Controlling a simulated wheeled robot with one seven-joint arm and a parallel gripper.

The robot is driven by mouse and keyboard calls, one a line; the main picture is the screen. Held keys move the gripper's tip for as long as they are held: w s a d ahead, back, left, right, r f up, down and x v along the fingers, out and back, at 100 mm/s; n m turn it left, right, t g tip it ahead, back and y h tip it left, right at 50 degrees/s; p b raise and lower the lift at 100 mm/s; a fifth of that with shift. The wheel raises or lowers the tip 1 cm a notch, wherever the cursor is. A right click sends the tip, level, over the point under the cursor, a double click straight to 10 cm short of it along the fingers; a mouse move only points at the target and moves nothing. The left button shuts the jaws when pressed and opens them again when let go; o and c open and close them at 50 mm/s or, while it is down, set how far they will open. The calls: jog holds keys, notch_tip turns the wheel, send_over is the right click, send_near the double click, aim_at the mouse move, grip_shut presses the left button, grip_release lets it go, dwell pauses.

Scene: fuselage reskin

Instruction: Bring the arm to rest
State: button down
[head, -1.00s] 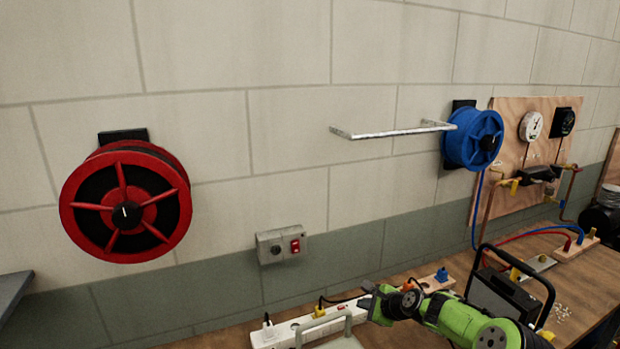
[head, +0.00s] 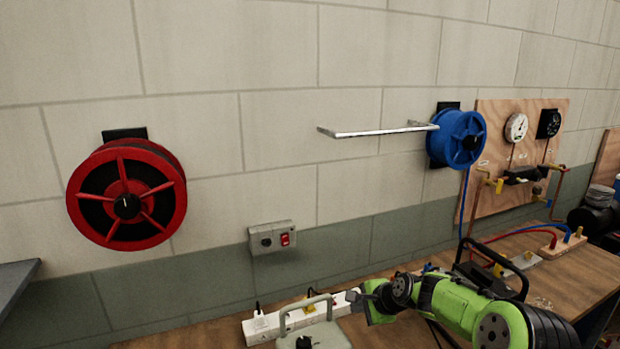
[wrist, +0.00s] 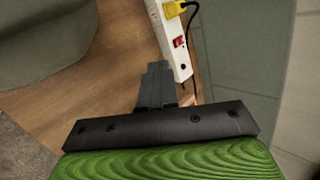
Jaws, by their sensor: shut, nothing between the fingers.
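My green arm reaches in from the lower right in the head view, low over the workbench (head: 190,335). My gripper (head: 358,304) is at its left end, close to the right end of a white power strip (head: 262,328). In the wrist view, my gripper (wrist: 157,70) shows dark fingers together, with nothing between them. The power strip (wrist: 160,22) lies just beyond the fingertips in that view. I cannot tell whether the fingers touch it.
A grey-green case with a handle (head: 310,335) stands on the bench left of my gripper. A black-handled box (head: 490,272) is behind my arm. A red reel (head: 127,195), a blue reel (head: 457,138), a metal rail (head: 370,133) and a switch box (head: 272,237) are on the wall.

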jog(key=s+r+n+h, duration=0.1)
jog(key=s+r+n, duration=0.2)
jog(key=s+r, duration=0.35)
jog(key=s+r+n+g+h, duration=0.1)
jog(key=s+r+n+h, duration=0.2)
jog(key=s, duration=0.6)
jog(key=s+r+n, duration=0.4)
jog(key=s, duration=0.3)
jog(key=s+d+n, duration=0.2)
jog(key=s+n, duration=0.2)
jog(key=s, duration=1.4)
jog(key=shift+s+d+f+n+g+h, duration=0.2)
jog(key=shift+d+f+n+g+h, duration=0.1)
jog(key=shift+f+h, duration=0.1)
